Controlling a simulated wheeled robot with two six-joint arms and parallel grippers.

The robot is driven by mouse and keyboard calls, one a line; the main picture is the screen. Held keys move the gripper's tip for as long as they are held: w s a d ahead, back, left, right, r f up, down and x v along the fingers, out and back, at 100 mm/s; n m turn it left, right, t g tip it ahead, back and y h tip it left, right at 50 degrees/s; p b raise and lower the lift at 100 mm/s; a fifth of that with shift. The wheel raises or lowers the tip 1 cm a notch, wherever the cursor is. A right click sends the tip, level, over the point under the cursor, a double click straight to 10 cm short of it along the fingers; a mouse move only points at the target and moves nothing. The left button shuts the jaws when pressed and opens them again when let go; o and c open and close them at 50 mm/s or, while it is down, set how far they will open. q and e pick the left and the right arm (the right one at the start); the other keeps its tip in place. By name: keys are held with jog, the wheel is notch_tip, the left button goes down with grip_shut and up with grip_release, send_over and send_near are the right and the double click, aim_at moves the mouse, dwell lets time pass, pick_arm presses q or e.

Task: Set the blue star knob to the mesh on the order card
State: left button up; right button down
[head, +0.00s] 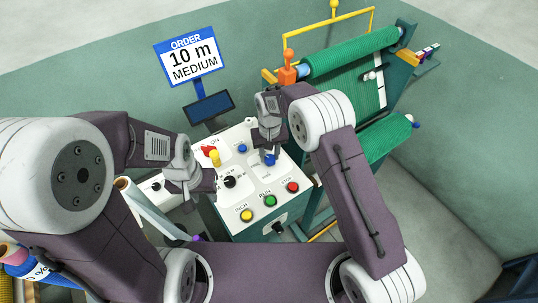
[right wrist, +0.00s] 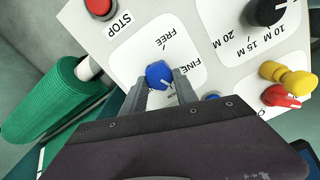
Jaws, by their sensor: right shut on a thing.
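The order card (head: 190,57) reads "ORDER 10 m MEDIUM". The blue star knob (head: 270,160) is on the white control panel (head: 243,205). My right gripper (head: 267,149) comes down over it and is shut on it, with one finger on each side in the right wrist view (right wrist: 160,88). There the blue knob (right wrist: 158,73) shows a short white mark on its lower right. The labels FREE and FINE are readable beside it; other lettering is covered by a finger. My left gripper (head: 208,182) is beside the black length knob (head: 229,182); its fingertips are unclear.
Yellow, green and red buttons (head: 270,200) line the panel's front. A yellow knob (head: 215,157) and a red switch (head: 208,150) are at its back left. A dark screen (head: 209,107) stands behind. Green netting rolls (head: 350,52) are on the right.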

aim_at(270, 157)
jog(key=shift+s+d+f+m, duration=0.1)
jog(key=shift+s+f+m, duration=0.05)
jog(key=shift+m, duration=1)
jog(key=shift+s+d+f+m, duration=0.1)
jog(key=shift+s+f+m, duration=0.05)
jog(key=shift+m, duration=1)
jog(key=c, duration=0.9)
grip_release()
jog(key=shift+a, duration=0.1)
jog(key=shift+c, duration=0.2)
jog(key=shift+w+r, duration=0.1)
jog(key=shift+r, duration=0.05)
jog(key=shift+r, duration=0.15)
notch_tip(270, 157, up, 9)
jog(key=b, duration=0.2)
